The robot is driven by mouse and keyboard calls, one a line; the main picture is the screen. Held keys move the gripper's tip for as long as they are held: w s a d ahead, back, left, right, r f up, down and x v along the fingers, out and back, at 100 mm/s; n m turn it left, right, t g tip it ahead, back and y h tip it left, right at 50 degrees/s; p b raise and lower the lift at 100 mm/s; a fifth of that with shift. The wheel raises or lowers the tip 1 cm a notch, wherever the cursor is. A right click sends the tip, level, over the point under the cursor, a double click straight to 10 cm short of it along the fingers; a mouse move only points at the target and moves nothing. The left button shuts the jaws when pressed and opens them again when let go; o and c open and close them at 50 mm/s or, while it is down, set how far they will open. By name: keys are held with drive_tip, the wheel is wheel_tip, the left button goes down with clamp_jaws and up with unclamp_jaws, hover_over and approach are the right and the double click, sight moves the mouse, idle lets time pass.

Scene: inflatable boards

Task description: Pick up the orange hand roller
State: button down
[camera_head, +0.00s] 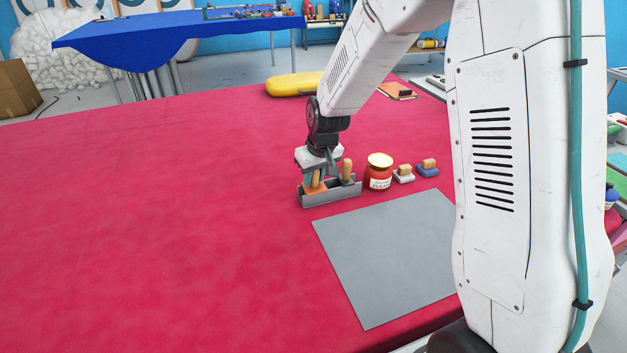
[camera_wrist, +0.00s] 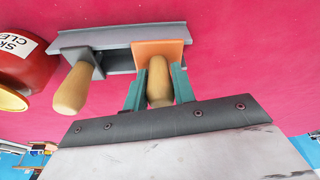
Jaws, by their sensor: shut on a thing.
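The orange hand roller (camera_wrist: 158,54) has an orange head and a pale wooden handle. In the wrist view my gripper (camera_wrist: 158,88) has its two teal fingers shut on the wooden handle, one on each side. The orange head is at the grey metal holder (camera_wrist: 106,37), overlapping its right end; I cannot tell whether it still rests in it. In the head view the orange head (camera_head: 314,189) shows at the left end of the holder (camera_head: 331,196), under my gripper (camera_head: 316,177).
A second wooden handle (camera_wrist: 73,92) stands in the holder beside the roller. A red jar (camera_head: 380,173) with a gold lid and two small wooden-handled blocks (camera_head: 404,173) (camera_head: 428,168) stand to the right. A grey mat (camera_head: 390,258) lies in front. The red table (camera_head: 150,220) is clear at left.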

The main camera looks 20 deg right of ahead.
drive_tip(key=shift+r, duration=0.1)
drive_tip(key=shift+r, duration=0.45)
drive_tip(key=r, duration=0.1)
drive_tip(key=s+d+r, duration=0.1)
drive_tip(key=shift+r, duration=0.35)
drive_tip(key=s+d+r, duration=0.1)
drive_tip(key=s+d, duration=0.8)
drive_tip(key=s, duration=0.2)
drive_tip(key=shift+d+r, duration=0.15)
drive_tip(key=shift+d, duration=0.2)
